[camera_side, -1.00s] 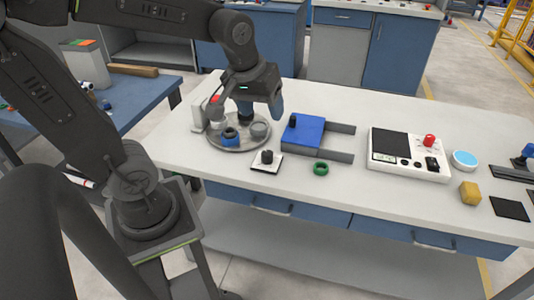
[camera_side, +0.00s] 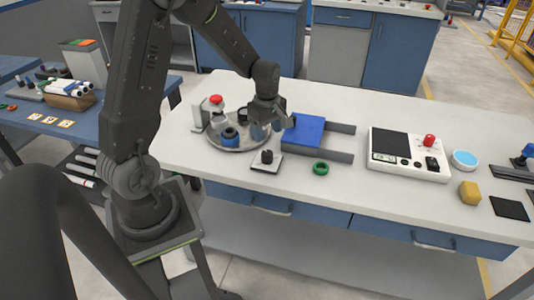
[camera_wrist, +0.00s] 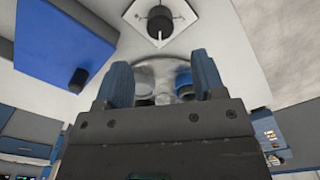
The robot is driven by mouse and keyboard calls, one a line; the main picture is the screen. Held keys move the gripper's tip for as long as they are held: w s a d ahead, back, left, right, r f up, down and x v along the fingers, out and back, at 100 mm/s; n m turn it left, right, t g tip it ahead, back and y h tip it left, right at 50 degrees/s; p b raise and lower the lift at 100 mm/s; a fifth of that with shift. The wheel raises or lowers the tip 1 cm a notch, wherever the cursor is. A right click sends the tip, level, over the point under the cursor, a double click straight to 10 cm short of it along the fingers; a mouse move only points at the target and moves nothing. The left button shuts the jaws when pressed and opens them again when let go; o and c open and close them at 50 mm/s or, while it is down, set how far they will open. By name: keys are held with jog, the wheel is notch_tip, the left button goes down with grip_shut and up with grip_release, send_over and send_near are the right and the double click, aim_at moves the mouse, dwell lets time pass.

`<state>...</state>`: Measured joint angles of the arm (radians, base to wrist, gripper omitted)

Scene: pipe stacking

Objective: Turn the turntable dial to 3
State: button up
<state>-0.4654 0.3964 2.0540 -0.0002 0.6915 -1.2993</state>
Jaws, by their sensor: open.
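The turntable dial (camera_side: 267,157) is a black knob on a small white plate, on the table in front of the turntable. In the wrist view the dial (camera_wrist: 159,20) shows at the top centre, with a dark pointer knob and marks too small to read. The round grey turntable (camera_side: 228,147) carries several small parts, including a blue ring (camera_side: 229,138). My gripper (camera_side: 275,128) is above the table at the turntable's right edge, behind and above the dial, not touching it. In the wrist view its blue fingers (camera_wrist: 162,75) are apart, with nothing held between them.
A blue block with a black knob (camera_side: 304,132) and grey rails stands right of my gripper. A red-topped button (camera_side: 215,99) stands behind the turntable. A white scale-like device (camera_side: 410,155) is farther right.

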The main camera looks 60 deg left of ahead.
aim_at(267, 152)
notch_tip(267, 152, down, 9)
jog(key=shift+f, duration=0.1)
jog(key=shift+c, duration=0.3)
jog(key=c, duration=0.9)
jog(key=shift+o, duration=0.2)
